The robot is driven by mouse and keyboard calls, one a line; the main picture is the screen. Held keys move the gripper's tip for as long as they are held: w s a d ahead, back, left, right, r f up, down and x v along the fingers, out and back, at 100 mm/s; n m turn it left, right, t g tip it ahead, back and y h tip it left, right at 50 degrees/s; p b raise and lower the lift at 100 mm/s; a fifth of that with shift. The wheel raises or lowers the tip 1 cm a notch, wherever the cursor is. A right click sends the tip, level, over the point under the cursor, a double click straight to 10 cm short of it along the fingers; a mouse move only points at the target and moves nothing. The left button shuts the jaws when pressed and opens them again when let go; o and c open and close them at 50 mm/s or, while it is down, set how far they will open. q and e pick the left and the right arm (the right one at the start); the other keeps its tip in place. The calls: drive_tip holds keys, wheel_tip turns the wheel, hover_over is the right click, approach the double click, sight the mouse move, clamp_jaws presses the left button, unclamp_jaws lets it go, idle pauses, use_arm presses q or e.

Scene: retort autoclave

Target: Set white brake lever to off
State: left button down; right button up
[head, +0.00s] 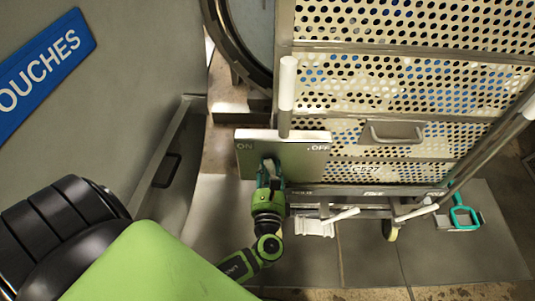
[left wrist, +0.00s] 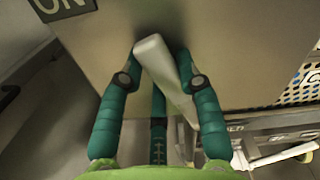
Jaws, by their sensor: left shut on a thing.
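The white brake lever (left wrist: 165,70) shows in the left wrist view as a pale bar between my teal fingers, in front of a grey panel (left wrist: 112,30). In the head view the panel (head: 305,158) is marked ON at its left and OFF at its right. My left gripper (head: 268,168) is at the panel's left part, below the ON mark. In the left wrist view my left gripper (left wrist: 162,82) is shut on the lever. Its fingers hide most of the lever in the head view. My right gripper is not in view.
A perforated metal cart (head: 410,85) stands behind the panel, with a white upright handle (head: 287,83) at its left. White bars (head: 340,215) stick out low on its frame. A teal-handled object (head: 462,213) is at right on the floor. A grey cabinet stands at left.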

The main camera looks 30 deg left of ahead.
use_arm(q)
drive_tip(key=c, duration=0.8)
unclamp_jaws()
drive_tip(key=shift+c, duration=0.2)
drive_tip(key=v, duration=1.2)
